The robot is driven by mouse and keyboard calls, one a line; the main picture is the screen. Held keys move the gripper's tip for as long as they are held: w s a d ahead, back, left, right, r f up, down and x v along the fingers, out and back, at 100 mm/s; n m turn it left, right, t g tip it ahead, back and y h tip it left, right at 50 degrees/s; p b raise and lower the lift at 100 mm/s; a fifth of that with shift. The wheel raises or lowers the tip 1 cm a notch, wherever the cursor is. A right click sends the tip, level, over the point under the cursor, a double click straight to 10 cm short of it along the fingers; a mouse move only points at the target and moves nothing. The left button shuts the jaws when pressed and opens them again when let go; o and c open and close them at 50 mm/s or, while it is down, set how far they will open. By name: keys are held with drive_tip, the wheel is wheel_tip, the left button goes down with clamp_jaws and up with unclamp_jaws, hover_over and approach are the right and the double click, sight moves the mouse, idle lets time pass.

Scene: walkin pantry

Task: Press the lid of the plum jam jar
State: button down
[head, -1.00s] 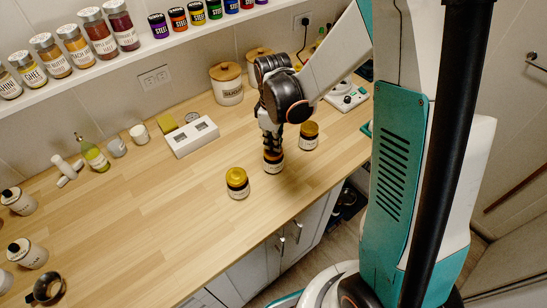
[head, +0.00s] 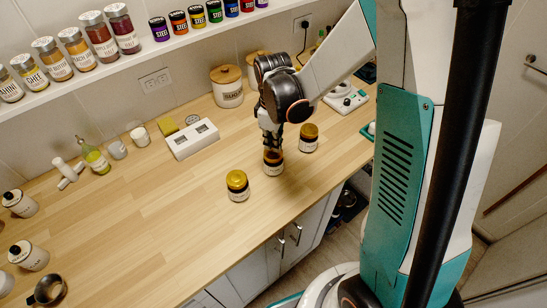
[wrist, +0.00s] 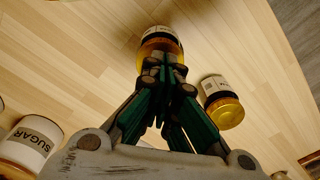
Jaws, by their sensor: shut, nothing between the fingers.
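Three dark jars with gold lids and pale labels stand in a slanting row on the wooden counter. They are a left jar (head: 238,187), a middle jar (head: 273,166) and a right jar (head: 309,139). I cannot read which label says plum. My gripper (head: 273,149) is shut and empty, pointing down over the middle jar's lid. In the wrist view the fingertips (wrist: 165,60) overlap the gold lid of this jar (wrist: 160,40) and hide part of it. I cannot tell whether they press on it. Another gold-lidded jar (wrist: 222,103) stands apart to the right.
A sugar canister (wrist: 30,142) and a wooden-lidded canister (head: 227,87) stand near the wall. A white box (head: 193,139) sits behind the jars. A shelf (head: 130,62) of spice jars runs above. The counter left of the jars is mostly clear.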

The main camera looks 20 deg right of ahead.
drive_tip(key=shift+r+p, duration=1.2)
drive_tip(key=shift+r, duration=1)
